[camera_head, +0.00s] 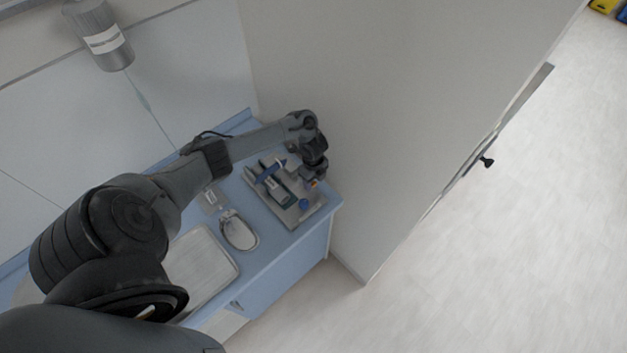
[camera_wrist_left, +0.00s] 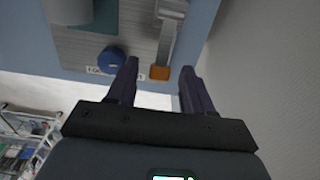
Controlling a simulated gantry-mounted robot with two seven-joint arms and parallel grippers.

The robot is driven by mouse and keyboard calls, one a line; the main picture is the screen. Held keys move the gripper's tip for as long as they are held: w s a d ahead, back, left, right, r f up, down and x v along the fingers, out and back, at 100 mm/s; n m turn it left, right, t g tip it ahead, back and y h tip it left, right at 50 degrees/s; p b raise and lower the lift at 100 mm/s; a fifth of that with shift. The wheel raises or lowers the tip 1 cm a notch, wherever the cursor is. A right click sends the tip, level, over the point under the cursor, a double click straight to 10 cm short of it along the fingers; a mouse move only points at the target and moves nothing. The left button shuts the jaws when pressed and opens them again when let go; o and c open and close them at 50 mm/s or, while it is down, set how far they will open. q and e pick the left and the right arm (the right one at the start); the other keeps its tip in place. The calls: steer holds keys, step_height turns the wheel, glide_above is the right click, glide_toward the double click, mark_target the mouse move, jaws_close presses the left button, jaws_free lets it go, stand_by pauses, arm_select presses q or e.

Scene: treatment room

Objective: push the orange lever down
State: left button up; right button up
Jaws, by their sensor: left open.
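The lever is a grey metal bar (camera_wrist_left: 168,38) with an orange end (camera_wrist_left: 159,72), seen in the left wrist view. In the head view a small orange spot (camera_head: 314,183) shows just below my gripper. My left gripper (camera_head: 314,168) is over the right side of the device on the counter. In the wrist view its two dark fingers (camera_wrist_left: 158,80) are apart, and the orange end appears in the gap between their tips. I cannot tell whether the fingers touch it. My right gripper is not in view.
A blue round knob (camera_wrist_left: 111,60) sits left of the lever on the grey base plate (camera_wrist_left: 88,45). The blue counter (camera_head: 262,245) also holds a white oval dish (camera_head: 238,232). A wall (camera_head: 370,110) rises close on the right. Open floor (camera_head: 500,240) lies beyond.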

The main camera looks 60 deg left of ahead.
arm_select(q)
steer(key=shift+c, duration=0.5)
jaws_close()
steer(key=shift+d+f+y+p, duration=0.2)
steer(key=shift+y+p, duration=0.1)
steer(key=shift+y, duration=0.2)
steer(key=shift+f+y, duration=0.2)
steer(key=shift+y, duration=0.1)
steer(key=shift+o, duration=0.5)
jaws_free()
steer(key=shift+w, duration=0.1)
